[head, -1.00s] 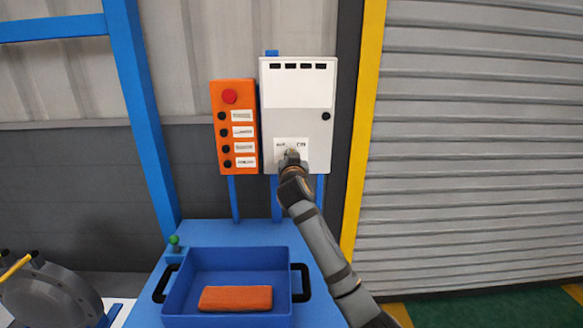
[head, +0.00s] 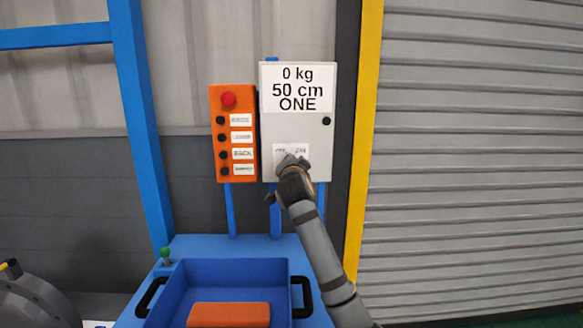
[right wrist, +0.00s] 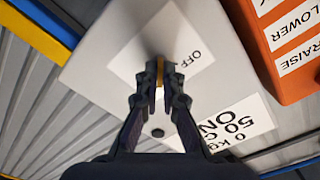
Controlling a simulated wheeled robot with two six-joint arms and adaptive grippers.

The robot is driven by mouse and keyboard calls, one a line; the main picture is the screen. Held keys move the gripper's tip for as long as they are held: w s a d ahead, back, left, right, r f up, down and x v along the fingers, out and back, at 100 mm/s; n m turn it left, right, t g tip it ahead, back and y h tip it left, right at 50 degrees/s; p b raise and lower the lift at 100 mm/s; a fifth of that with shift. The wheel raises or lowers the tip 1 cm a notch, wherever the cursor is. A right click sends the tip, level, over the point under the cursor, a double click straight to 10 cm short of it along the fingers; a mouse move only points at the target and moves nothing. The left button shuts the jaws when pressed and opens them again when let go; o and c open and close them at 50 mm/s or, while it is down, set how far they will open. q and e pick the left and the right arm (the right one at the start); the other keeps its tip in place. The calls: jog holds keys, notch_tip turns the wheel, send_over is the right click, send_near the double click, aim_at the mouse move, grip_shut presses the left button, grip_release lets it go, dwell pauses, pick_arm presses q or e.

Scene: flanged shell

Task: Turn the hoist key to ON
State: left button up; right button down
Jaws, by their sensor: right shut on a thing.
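The pale grey hoist box (head: 296,135) hangs on the blue stand. Its top panel (head: 297,89) reads "0 kg", "50 cm", "ONE". In the right wrist view my right gripper (right wrist: 160,82) is shut on the small yellowish key (right wrist: 160,66), mostly hidden between the fingertips. The ON side of the label is too small to read clearly. My left gripper is out of view.
An orange control box (head: 234,135) with a red button and several black buttons is close at the left of the hoist box. Below stands a blue tray (head: 222,272) with an orange block (head: 229,314). A yellow post (head: 364,140) and grey shutter are at the right.

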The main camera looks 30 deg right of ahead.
dwell(0.3)
jog(key=c, duration=1.5)
grip_release()
jog(key=v, duration=1.2)
jog(key=shift+f, duration=0.1)
